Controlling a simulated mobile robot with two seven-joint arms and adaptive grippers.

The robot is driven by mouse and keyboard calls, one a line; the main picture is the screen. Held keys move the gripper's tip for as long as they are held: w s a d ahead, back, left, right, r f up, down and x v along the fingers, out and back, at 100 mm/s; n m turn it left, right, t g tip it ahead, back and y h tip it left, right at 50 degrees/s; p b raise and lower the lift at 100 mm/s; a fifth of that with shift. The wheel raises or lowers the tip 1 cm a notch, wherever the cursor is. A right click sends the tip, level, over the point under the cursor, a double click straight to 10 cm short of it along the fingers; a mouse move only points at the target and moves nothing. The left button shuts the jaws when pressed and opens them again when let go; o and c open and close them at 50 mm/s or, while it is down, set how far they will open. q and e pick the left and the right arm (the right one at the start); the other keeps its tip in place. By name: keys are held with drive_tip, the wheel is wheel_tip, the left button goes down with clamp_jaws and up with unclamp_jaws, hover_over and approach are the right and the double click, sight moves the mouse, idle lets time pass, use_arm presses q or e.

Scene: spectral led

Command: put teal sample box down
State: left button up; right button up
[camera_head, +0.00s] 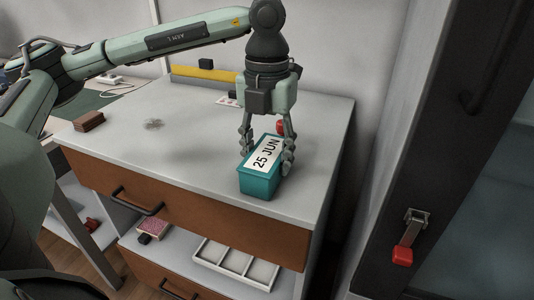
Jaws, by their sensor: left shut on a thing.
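The teal sample box (260,184) has a white label reading "25 JUN" on top. It is at the right front part of the grey cabinet top (190,160), close to the front edge. My left gripper (266,158) points down over the box and is shut on it, with fingers on either side. The box looks level and at or just above the surface; I cannot tell whether it touches. My right gripper is not in view.
A brown block (89,122) lies at the left of the cabinet top. A yellow bar (203,76) stands at the back, and a small red thing (281,127) is behind the box. The middle of the top is mostly clear.

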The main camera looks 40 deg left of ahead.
sight(268, 153)
use_arm(q)
drive_tip(key=shift+f, duration=0.1)
drive_tip(key=o, duration=1.4)
drive_tip(key=shift+c, duration=0.2)
drive_tip(key=shift+r, duration=0.4)
wheel_tip(268, 153, up, 8)
drive_tip(key=shift+r, duration=0.25)
wheel_tip(268, 153, up, 3)
drive_tip(key=shift+r+p, duration=0.1)
drive_tip(key=shift+p, duration=0.5)
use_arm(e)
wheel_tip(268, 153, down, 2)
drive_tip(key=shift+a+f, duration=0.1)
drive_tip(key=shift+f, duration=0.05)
